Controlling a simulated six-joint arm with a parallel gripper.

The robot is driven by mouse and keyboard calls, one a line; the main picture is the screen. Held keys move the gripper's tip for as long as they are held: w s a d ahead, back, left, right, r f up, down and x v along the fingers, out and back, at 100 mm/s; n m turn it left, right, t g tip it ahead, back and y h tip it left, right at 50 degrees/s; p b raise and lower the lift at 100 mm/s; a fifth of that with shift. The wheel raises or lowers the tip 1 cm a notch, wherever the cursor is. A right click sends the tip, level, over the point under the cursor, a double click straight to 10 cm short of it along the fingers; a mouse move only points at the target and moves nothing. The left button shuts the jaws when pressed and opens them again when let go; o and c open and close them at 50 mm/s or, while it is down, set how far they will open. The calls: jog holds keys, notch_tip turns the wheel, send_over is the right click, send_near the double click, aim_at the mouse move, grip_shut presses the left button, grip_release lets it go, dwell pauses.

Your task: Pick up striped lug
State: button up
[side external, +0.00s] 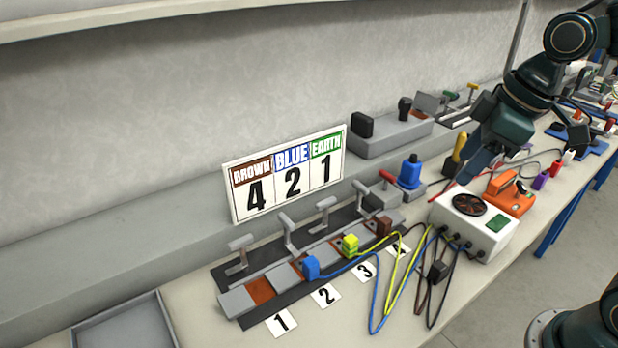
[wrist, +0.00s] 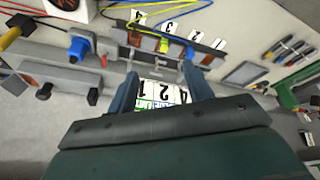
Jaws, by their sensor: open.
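The striped lug (side external: 350,244), yellow and green, sits on the terminal strip behind label 3, with a yellow-green wire running from it. It also shows small near the top middle of the wrist view (wrist: 163,46). A blue lug (side external: 311,267) is to its left and a brown lug (side external: 384,226) to its right on the same strip. My gripper (side external: 478,164) is up and to the right of the strip, well apart from the lug. In the wrist view its two fingers (wrist: 161,92) are spread with nothing held between them.
Lever clamps (side external: 287,232) stand behind the strip. A sign (side external: 289,175) reads brown 4, blue 2, earth 1. A white box with a fan (side external: 473,222), an orange tool (side external: 509,192) and loose wires lie to the right. A grey tray (side external: 124,325) is at front left.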

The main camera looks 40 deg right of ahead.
jog(key=w+a+f+n+g+y, duration=0.1)
jog(key=w+f+n+g, duration=0.1)
jog(key=w+f+n, duration=0.6)
jog(key=n+g+y, duration=0.2)
jog(key=n, duration=0.2)
send_near(353, 237)
jog(key=shift+v, duration=1.15)
jog(key=shift+d+f, duration=0.15)
jog(key=shift+x, duration=4.2)
jog(key=shift+a+x, duration=0.1)
jog(key=shift+x, duration=1.2)
jog(key=shift+a+x, duration=0.15)
jog(key=shift+x, duration=1.15)
jog(key=c, duration=1.1)
